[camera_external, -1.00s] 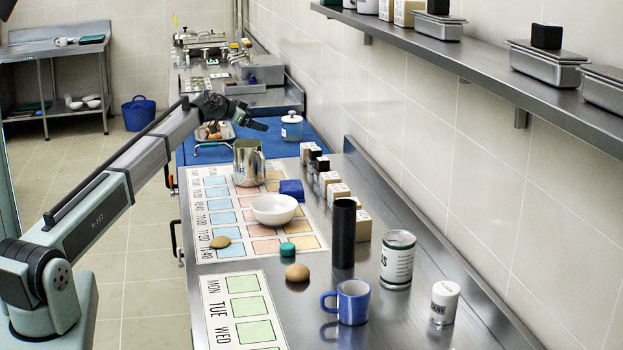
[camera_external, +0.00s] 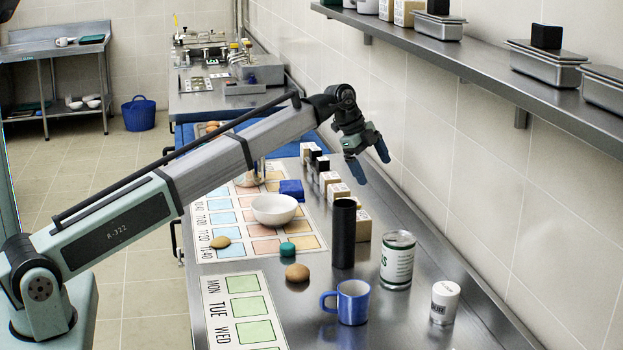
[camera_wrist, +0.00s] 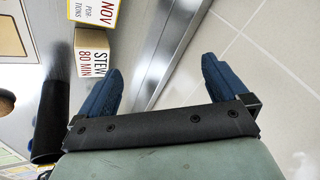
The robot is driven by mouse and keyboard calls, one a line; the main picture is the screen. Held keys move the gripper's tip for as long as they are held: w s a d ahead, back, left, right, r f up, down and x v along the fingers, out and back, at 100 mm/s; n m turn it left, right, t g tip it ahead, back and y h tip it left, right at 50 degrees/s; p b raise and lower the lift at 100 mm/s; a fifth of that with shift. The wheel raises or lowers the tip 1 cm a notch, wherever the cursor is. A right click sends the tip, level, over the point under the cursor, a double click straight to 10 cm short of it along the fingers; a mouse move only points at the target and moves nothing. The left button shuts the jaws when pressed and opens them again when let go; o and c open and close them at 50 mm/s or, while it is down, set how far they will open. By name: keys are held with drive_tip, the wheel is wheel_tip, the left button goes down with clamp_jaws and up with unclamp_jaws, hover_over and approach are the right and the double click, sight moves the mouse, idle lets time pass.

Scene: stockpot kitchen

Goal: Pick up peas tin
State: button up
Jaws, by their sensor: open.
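The peas tin is most likely the white and green labelled tin (camera_external: 397,260) standing upright on the steel counter in the external view, right of the black cylinder; only the end of its label word shows. My gripper (camera_external: 373,168) is open and empty, above and behind the tin, over the right side of the counter near the wall. In the wrist view, my gripper's blue fingers (camera_wrist: 162,85) are spread apart with nothing between them. The tin cannot be made out in the wrist view.
A tall black cylinder (camera_external: 343,233) stands just left of the tin, with small boxes (camera_external: 339,193) behind it. A white bowl (camera_external: 274,209) is farther left. The tiled wall borders the right.

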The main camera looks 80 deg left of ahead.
drive_tip(key=d+r+m+g, duration=0.2)
drive_tip(key=d+m+g, duration=0.15)
drive_tip(key=d, duration=1.35)
drive_tip(key=r+m+g+y, duration=0.1)
drive_tip(key=m+g, duration=0.1)
drive_tip(key=m, duration=0.1)
hover_over(397, 236)
drive_tip(key=shift+r+t, duration=0.15)
drive_tip(key=shift+t, duration=0.1)
wheel_tip(397, 236, down, 8)
drive_tip(key=shift+f, duration=0.15)
drive_tip(key=shift+w+d+f, duration=0.1)
drive_tip(key=shift+d+f, duration=0.15)
drive_tip(key=shift+f, duration=1.15)
drive_tip(key=shift+w+d+f, duration=0.1)
drive_tip(key=shift+d+f, duration=0.1)
drive_tip(key=shift+f, duration=1.15)
drive_tip(key=c, duration=1.3)
